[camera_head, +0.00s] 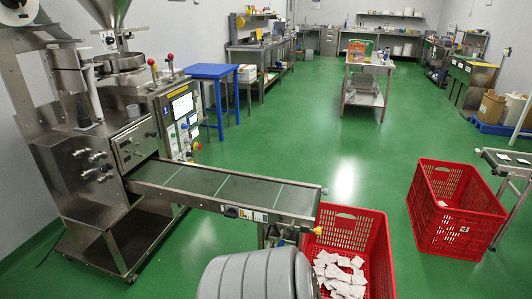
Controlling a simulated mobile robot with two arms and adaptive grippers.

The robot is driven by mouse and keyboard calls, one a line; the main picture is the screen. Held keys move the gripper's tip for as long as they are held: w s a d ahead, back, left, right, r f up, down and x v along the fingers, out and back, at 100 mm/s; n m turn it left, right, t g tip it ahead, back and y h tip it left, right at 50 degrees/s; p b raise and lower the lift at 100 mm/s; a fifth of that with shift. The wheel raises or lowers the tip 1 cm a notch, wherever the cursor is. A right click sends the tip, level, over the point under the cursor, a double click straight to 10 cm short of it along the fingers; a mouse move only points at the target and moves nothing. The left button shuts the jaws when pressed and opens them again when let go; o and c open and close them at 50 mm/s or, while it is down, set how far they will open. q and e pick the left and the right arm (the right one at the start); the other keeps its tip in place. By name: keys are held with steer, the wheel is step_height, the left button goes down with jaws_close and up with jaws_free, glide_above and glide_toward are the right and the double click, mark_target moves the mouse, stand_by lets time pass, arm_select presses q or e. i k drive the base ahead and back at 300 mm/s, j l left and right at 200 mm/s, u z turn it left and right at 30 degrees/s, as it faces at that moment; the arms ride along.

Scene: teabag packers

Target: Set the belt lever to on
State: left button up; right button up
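The packing machine (120,150) stands at the left. Its conveyor belt (225,187) runs out to the right at a slant, with thin pale lines across the dark belt. Two levers with red knobs stand up from the top of the machine, a left one (152,63) and a right one (170,58). A small dark control (231,211) with labels beside it sits on the conveyor's near side rail. I cannot tell which of these is the belt lever, or its setting. Neither of my grippers is in view.
A red crate (345,222) with white teabag packets stands at the belt's end. Another red crate (460,205) is at the right. A grey ribbed rounded form (255,275) fills the bottom centre. A blue table (214,71) stands behind the machine. The green floor between is clear.

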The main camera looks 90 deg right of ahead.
mark_target(280, 234)
steer(key=z, duration=2.85)
